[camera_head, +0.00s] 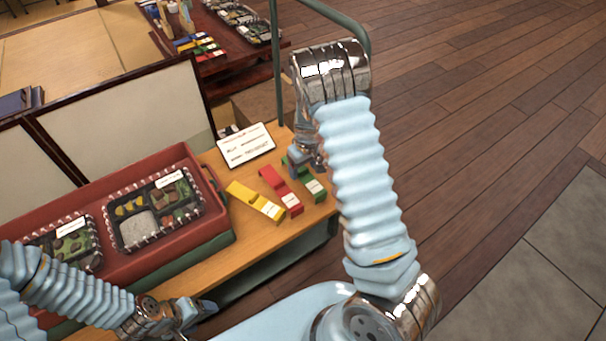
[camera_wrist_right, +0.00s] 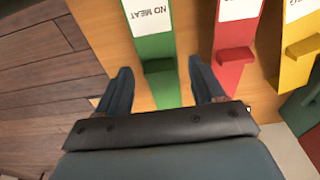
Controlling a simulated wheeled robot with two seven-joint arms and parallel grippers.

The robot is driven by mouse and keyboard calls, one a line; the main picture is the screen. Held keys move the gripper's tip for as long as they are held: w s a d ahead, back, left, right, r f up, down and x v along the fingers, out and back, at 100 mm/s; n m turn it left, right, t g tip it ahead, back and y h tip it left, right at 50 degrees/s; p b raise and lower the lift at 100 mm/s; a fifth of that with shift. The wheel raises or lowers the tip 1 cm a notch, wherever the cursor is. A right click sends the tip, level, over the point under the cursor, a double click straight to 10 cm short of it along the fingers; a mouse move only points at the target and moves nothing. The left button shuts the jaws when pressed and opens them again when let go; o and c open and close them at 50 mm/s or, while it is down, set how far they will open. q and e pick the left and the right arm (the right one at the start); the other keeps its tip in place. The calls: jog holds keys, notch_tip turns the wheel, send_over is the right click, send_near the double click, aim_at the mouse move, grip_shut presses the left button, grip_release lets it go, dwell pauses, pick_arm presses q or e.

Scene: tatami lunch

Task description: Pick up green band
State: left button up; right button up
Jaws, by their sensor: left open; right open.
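The green band (camera_head: 314,187) lies on the wooden counter (camera_head: 280,225), rightmost of three bands. In the right wrist view the green band (camera_wrist_right: 157,48) has a white "NO MEAT" label and a raised green tab, and its near end reaches between my right fingers. My right gripper (camera_wrist_right: 165,85) is open, with one finger on each side of the band and a gap visible on the left. In the head view my right gripper (camera_head: 306,160) is over the band's far end and hides part of it. My left gripper (camera_head: 195,314) is open near the counter's front edge, away from the bands.
A red band (camera_head: 281,190) lies close beside the green one, then a yellow band (camera_head: 256,201). A printed sign (camera_head: 246,145) lies behind them. A red crate (camera_head: 218,237) with packed lunch trays (camera_head: 153,208) stands left. A green rail post (camera_head: 277,80) rises behind the counter.

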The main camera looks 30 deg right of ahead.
aim_at(303, 175)
notch_tip(303, 175, down, 2)
jog(key=shift+w+f, duration=0.15)
jog(key=shift+f, duration=0.1)
jog(key=c, duration=0.6)
jog(key=shift+c, duration=0.2)
